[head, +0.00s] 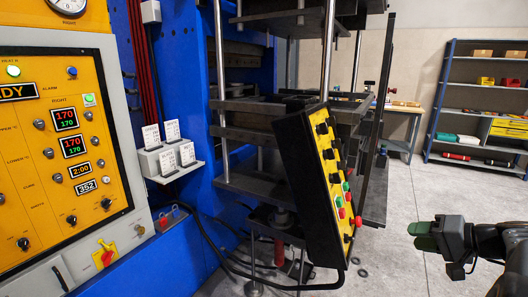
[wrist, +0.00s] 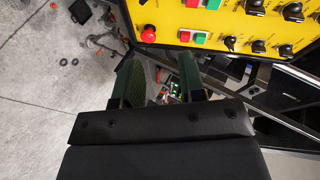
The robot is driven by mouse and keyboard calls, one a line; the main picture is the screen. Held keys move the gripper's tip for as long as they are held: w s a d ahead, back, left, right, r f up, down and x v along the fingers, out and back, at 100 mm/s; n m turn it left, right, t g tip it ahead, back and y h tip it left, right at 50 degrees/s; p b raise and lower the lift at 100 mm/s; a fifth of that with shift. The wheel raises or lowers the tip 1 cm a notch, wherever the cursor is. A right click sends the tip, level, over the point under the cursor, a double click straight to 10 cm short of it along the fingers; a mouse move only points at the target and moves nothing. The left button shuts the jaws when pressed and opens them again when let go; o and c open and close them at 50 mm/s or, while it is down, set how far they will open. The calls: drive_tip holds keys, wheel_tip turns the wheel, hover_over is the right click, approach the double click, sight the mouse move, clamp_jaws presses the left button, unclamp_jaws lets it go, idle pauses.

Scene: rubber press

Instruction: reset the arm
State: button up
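My gripper (head: 418,236) is at the lower right of the head view, reaching in from the right edge over the concrete floor. Its green fingers point left, toward the hanging black and yellow control box (head: 328,165), with a visible gap to it. In the wrist view my gripper (wrist: 160,65) shows two green fingers standing apart with nothing held between them. The box's yellow face (wrist: 222,22), with knobs and red and green buttons, fills the top right of the wrist view.
The blue press (head: 232,170) with its steel plates stands behind the control box. A yellow control panel (head: 95,125) is at the left, beside a holder with white cards (head: 168,150). A shelf rack (head: 480,110) and workbench (head: 405,107) stand at the back. Floor around my gripper is clear.

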drive_tip(key=s+a+f+g+h+p, duration=0.2)
drive_tip(key=s+a+f+g+h, duration=0.4)
drive_tip(key=a, duration=0.4)
drive_tip(key=s+a+n+h+p, duration=0.1)
drive_tip(key=s+a+n, duration=0.2)
drive_tip(key=a, duration=0.2)
drive_tip(key=s+a+r+n+h+p, duration=0.1)
drive_tip(key=s+a+n+p, duration=0.1)
drive_tip(key=a, duration=0.4)
drive_tip(key=shift+s+a+n, duration=0.3)
drive_tip(key=shift+s+n, duration=0.2)
drive_tip(key=shift+n, duration=0.2)
